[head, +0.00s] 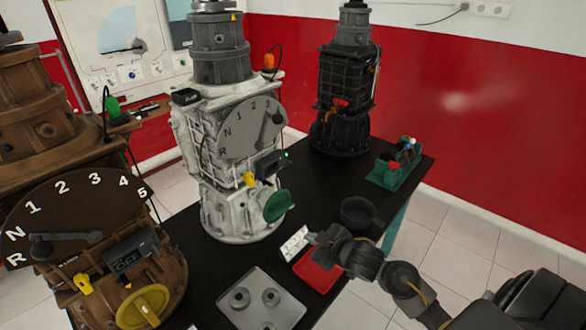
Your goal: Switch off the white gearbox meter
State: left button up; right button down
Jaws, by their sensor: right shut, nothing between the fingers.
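The white gearbox (222,206) stands upright on the black table near the middle of the head view. Its grey dial plate (243,135) carries N, R and numbers. A small dark meter box (270,163) sits below the dial on its right side; its display is too small to read. A yellow knob (249,180) and a green disc (278,206) are near the meter. My right gripper (317,239) is shut and empty, low over the table to the right of the white gearbox, apart from the meter. My left gripper is not in view.
A brown gearbox (45,140) with a meter reading OFF (130,256) stands at left. A black gearbox (345,95) stands behind. A red tray (318,272), white dotted piece (294,243), dark bowl (358,212), grey plate (262,302) and green tray (392,176) occupy the table.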

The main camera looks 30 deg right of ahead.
jog(key=w+d+r+n+t+y, duration=0.1)
jog(key=w+d+r+n+y, duration=0.1)
jog(key=w+r, duration=0.3)
jog(key=w+d+r+n+t+y, duration=0.1)
jog(key=w+d+r+n+y, duration=0.2)
jog(key=r, duration=0.9)
jog(key=shift+w+d+r+n+y, duration=0.3)
jog(key=shift+w+d+y, duration=0.65)
jog(key=shift+w, duration=0.2)
jog(key=shift+a, duration=0.1)
jog(key=p, duration=0.3)
send_over(288, 161)
jog(key=s+a, duration=0.2)
jog(key=s, duration=0.1)
jog(key=d+f, duration=0.1)
jog(key=f+p, duration=0.1)
jog(key=d+f, duration=0.1)
jog(key=shift+w+d+f+p, duration=0.3)
jog(key=shift+f+p, duration=0.05)
jog(key=shift+f, duration=0.05)
